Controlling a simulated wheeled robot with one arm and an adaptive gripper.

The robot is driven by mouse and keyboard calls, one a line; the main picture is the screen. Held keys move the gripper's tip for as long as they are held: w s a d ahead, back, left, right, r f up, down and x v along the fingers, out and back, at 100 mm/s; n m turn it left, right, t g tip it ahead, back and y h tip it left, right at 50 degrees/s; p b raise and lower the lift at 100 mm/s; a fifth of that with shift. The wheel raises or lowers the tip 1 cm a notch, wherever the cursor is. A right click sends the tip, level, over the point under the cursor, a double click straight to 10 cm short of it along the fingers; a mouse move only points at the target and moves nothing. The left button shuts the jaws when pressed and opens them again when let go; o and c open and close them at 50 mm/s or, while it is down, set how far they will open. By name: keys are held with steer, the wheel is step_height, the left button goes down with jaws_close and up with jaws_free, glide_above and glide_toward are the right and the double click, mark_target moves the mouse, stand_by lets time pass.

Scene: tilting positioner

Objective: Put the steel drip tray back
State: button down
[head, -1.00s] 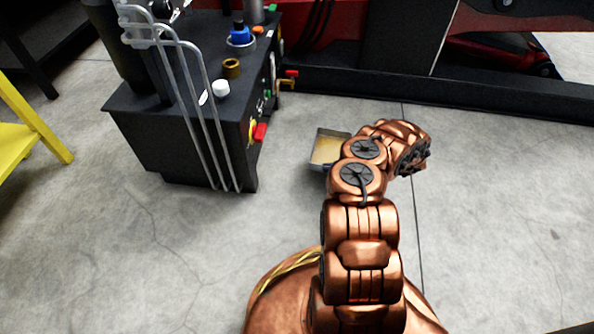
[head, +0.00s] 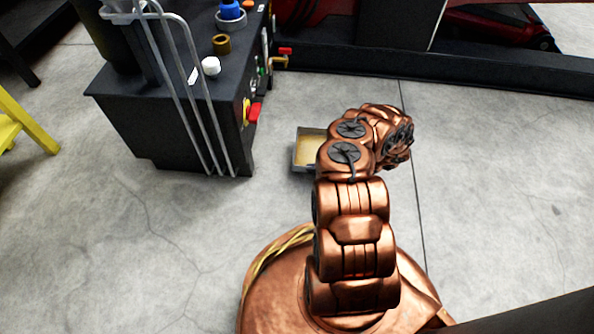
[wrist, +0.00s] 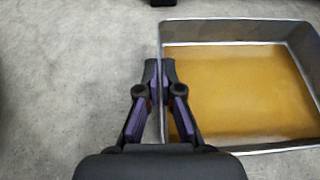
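The steel drip tray (wrist: 240,30) is an open rectangular tray with grey metal walls and an amber-yellow bottom. It fills the right of the wrist view. In the head view the tray (head: 296,152) shows left of my bent wrist, which hides its right part. My gripper (wrist: 160,72) has its two dark, purple-padded fingers close together, one on each side of the tray's left wall. The fingers are shut on that wall. The tray looks about level; I cannot tell whether it is clear of the floor. My arm hides the gripper in the head view.
A dark machine cabinet (head: 180,125) with knobs, a red switch and bent grey tubes stands left of the tray. A long black beam (head: 440,68) runs along the back. A yellow frame (head: 28,125) is at far left. The concrete floor at right is clear.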

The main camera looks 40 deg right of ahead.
mark_target(297, 169)
steer(key=w+a, duration=0.1)
steer(key=w+a+b, duration=0.1)
steer(key=w, duration=0.1)
steer(key=w+a+b, duration=0.1)
steer(key=w+a, duration=0.1)
steer(key=shift+w+f, duration=0.25)
steer(key=shift+f, duration=0.15)
steer(key=shift+f+b, duration=1.2)
steer(key=shift+f, duration=0.45)
steer(key=shift+f, duration=0.1)
steer(key=c, duration=1.3)
jaws_free()
steer(key=shift+s+d+r, duration=0.1)
steer(key=shift+r, duration=0.1)
steer(key=p+v, duration=0.4)
steer(key=v, duration=0.7)
steer(key=shift+s+r, duration=0.1)
steer(key=shift+r, duration=0.05)
steer(key=shift+s+d, duration=0.1)
steer(key=shift+d, duration=0.1)
